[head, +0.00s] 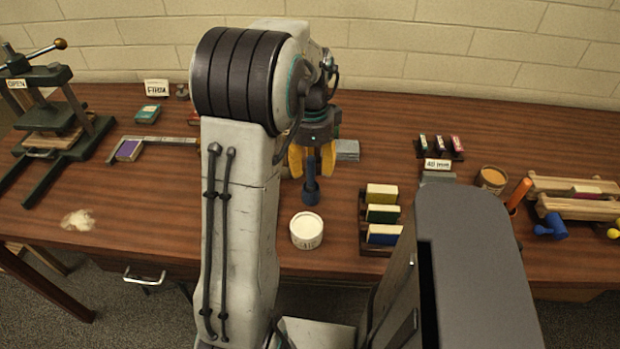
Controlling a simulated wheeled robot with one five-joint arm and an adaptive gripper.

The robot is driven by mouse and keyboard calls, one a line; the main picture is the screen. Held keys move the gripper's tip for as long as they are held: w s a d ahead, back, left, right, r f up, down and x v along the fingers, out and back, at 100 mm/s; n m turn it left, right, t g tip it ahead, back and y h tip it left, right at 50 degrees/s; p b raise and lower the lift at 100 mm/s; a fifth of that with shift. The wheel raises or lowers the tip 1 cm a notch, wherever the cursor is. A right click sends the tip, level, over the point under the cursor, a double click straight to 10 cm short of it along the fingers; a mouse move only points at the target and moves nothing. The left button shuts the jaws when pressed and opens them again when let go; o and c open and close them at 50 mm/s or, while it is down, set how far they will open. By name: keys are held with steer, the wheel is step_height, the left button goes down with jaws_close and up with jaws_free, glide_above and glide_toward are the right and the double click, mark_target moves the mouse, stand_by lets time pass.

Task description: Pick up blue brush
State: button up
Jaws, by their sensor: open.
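My gripper (312,172), with yellow fingers, points down over the middle of the table, behind the white pot. Its fingers are apart. A dark blue upright thing with a wide lower end (311,194), which looks like the blue brush, shows between and below the fingers. Its upper part is hidden by the gripper. I cannot tell whether the fingers touch it or whether it stands on the table.
A white pot (306,230) stands just in front. A rack of coloured blocks (382,213) is to its right. At the right are an orange handle (518,194), a wooden press (575,207) and a blue knob (551,227). A dark press (45,130) stands left.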

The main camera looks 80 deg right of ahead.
mark_target(311, 184)
step_height(311, 184, down, 2)
steer(key=shift+w+d+f+p, duration=0.1)
steer(key=shift+d+p, duration=0.05)
steer(key=shift+p, duration=1.05)
steer(key=shift+f+p, duration=0.55)
steer(key=shift+f, duration=0.65)
steer(key=shift+c, duration=0.2)
jaws_close()
